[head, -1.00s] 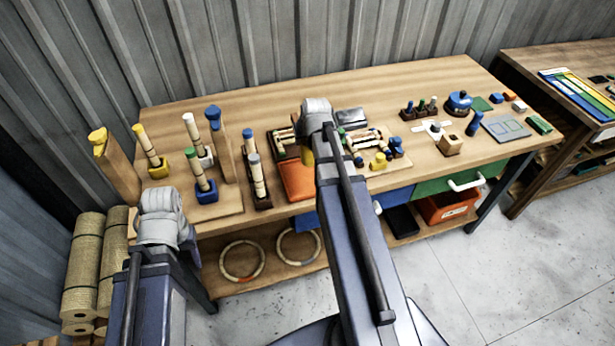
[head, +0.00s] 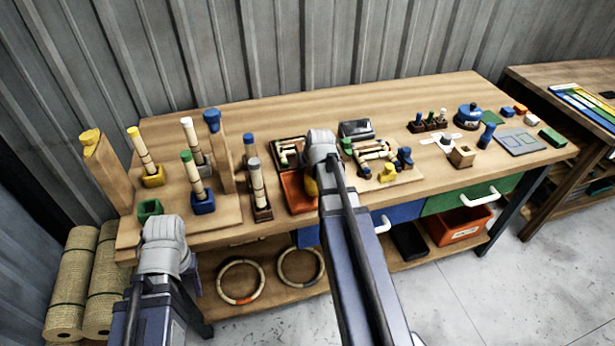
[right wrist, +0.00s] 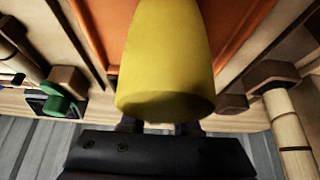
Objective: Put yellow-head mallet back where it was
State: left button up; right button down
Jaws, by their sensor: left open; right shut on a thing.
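A yellow-top stick (head: 141,148), a white-top stick (head: 192,143) and a green-top stick (head: 192,170) stand in holders. A grey-top stick (head: 256,180) stands left of the orange tray. Small parts lie on a board (head: 405,178). The back of the bench is clear.

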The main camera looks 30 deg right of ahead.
jog(key=shift+f, duration=0.6)
pick_arm(q)
jog(key=shift+f, duration=0.45)
pick_arm(e)
jog(key=shift+r, duration=0.15)
pick_arm(q)
jog(key=shift+f, duration=0.15)
pick_arm(e)
jog(key=c, duration=0.6)
grip_release()
jog(key=shift+c, duration=0.2)
